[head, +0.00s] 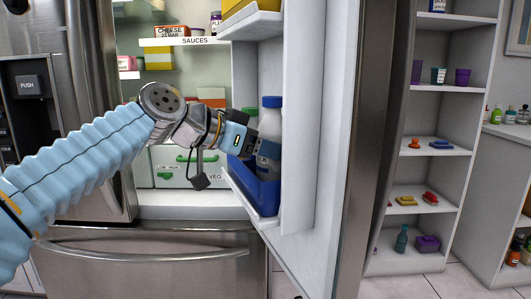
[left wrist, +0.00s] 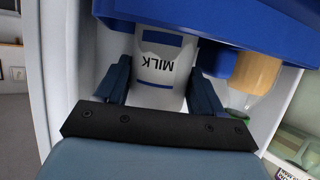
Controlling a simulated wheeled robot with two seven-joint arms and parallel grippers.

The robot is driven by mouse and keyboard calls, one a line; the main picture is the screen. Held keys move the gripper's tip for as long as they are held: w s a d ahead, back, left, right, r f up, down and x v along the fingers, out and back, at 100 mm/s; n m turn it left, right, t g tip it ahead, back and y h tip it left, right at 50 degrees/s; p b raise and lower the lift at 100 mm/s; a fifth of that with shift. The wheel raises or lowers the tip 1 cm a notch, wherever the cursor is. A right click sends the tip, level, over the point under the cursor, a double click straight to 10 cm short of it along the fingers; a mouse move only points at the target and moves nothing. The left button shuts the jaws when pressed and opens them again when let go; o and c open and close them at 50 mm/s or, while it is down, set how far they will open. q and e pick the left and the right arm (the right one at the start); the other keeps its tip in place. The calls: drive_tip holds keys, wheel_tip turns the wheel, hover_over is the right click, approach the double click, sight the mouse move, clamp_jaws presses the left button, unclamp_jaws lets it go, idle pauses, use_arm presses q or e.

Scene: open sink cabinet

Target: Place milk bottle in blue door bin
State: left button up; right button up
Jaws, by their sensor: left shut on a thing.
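The milk bottle (head: 270,125), white with a blue cap, stands about upright at the open fridge door. Its MILK label (left wrist: 160,65) appears upside down in the left wrist view. My left gripper (head: 255,147) is shut on the bottle, with one finger on each side. The blue door bin (head: 262,192) is low on the inside of the door, and its wall also shows in the left wrist view (left wrist: 220,28). The bottle's lower end is hidden behind the bin's wall, so I cannot tell whether its base touches the bin floor. My right gripper is not in view.
A tan-orange container (left wrist: 255,75) is beside the milk bottle at the bin. An upper door shelf (head: 252,27) is above the bottle. Fridge drawers (head: 178,165) are behind my arm, and the door panel (head: 325,120) bounds the right side.

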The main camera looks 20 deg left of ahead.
use_arm(q)
drive_tip(key=shift+f, duration=0.25)
drive_tip(key=shift+f+b, duration=0.6)
drive_tip(key=shift+b, duration=0.1)
drive_tip(key=o, duration=1)
drive_tip(key=shift+o, duration=0.2)
drive_tip(key=shift+r, duration=0.1)
drive_tip(key=shift+r+p, duration=0.25)
drive_tip(key=shift+p, duration=0.15)
drive_tip(key=shift+r+p, duration=0.5)
drive_tip(key=shift+p, duration=0.05)
drive_tip(key=shift+s+a+b, duration=0.5)
drive_tip(key=shift+s+b, duration=0.05)
drive_tip(key=shift+b, duration=0.1)
drive_tip(key=b+v, duration=0.1)
drive_tip(key=v, duration=0.9)
drive_tip(key=shift+r, duration=0.3)
drive_tip(key=shift+s+a, duration=0.1)
drive_tip(key=shift+s, duration=0.05)
